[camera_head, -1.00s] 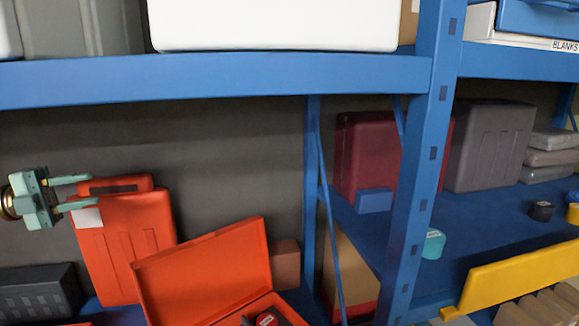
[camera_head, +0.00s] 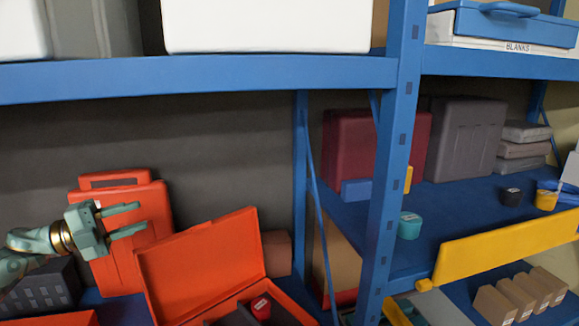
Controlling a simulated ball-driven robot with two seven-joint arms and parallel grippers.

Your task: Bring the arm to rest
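My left gripper (camera_head: 140,216) comes in from the left edge on my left arm (camera_head: 32,241). Its two teal fingers point right, stand apart and hold nothing. It hangs in front of the closed upright orange case (camera_head: 121,246) and overlaps it in the picture; I cannot tell the gap between them. My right gripper and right arm are not in view.
An open orange box (camera_head: 205,258) holds a red piece (camera_head: 261,307) and stands right of the gripper. A dark box (camera_head: 41,288) is below my arm. A blue shelf beam (camera_head: 200,76) runs above, and a blue post (camera_head: 388,180) stands to the right.

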